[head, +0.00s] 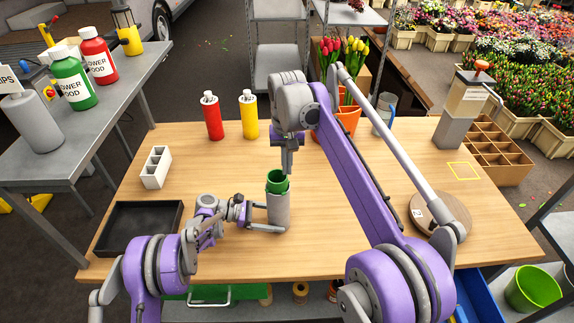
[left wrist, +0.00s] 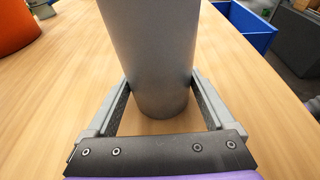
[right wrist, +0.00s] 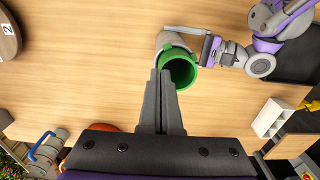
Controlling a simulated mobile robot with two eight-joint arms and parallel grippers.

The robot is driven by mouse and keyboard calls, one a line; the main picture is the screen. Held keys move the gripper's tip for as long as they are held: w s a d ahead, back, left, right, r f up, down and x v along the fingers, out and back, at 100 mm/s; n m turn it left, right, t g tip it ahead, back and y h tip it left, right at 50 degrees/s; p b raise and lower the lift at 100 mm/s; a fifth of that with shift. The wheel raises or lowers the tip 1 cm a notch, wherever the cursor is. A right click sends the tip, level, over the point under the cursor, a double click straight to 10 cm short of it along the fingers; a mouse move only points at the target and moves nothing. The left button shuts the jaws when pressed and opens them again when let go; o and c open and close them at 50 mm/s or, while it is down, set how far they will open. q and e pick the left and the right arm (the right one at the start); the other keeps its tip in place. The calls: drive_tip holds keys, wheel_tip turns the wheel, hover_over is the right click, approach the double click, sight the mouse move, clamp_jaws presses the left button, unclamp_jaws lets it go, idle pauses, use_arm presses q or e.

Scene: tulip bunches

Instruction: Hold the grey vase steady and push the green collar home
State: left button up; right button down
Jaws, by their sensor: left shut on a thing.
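The grey vase (head: 279,212) stands upright on the wooden table. The green collar (head: 277,181) sits in its mouth, with its rim standing above the grey edge. My left gripper (head: 283,229) is shut around the vase low on its body; the left wrist view shows the vase (left wrist: 152,55) between the two fingers (left wrist: 160,105). My right gripper (head: 287,172) points down just over the collar. In the right wrist view its fingers (right wrist: 163,74) are together and empty, their tips at the collar's rim (right wrist: 183,58); whether they touch it I cannot tell.
A black tray (head: 103,229) and a white divided holder (head: 155,167) are at the left. Red (head: 211,117) and yellow (head: 249,115) bottles stand behind the vase. An orange pot (head: 347,122) of tulips is at the back, and a round turntable (head: 458,212) lies at the right.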

drive_tip(key=shift+f, duration=0.8)
idle(0.4)
drive_tip(key=shift+r, duration=0.1)
drive_tip(key=shift+r, duration=2.9)
use_arm(q)
drive_tip(key=o, duration=0.9)
